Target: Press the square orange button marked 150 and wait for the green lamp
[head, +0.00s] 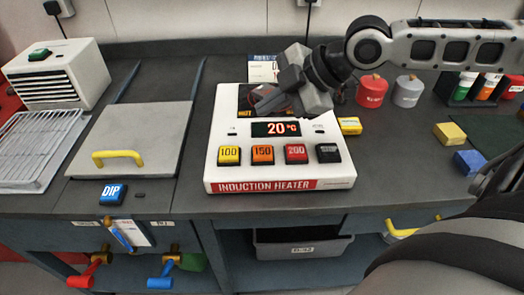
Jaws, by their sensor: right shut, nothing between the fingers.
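The white induction heater (215,170) stands on the dark bench in the middle of the head view. Its display (276,129) reads 20 °C in red. The square orange button marked 150 (263,154) is in the front row, between a yellow button marked 100 (229,155) and a red one marked 200 (296,153). A black button (328,153) is at the row's right end. My right gripper (270,104) is shut and empty over the heater's rear part, beyond the display and buttons, hiding part of its top. I see no lit green lamp. My left gripper is out of view.
A grey lid with a yellow handle (118,156) and a blue DIP button (113,194) are to the left. Red (371,92) and grey (407,92) containers stand behind right. Yellow blocks (449,133) and a blue block (470,162) lie at right.

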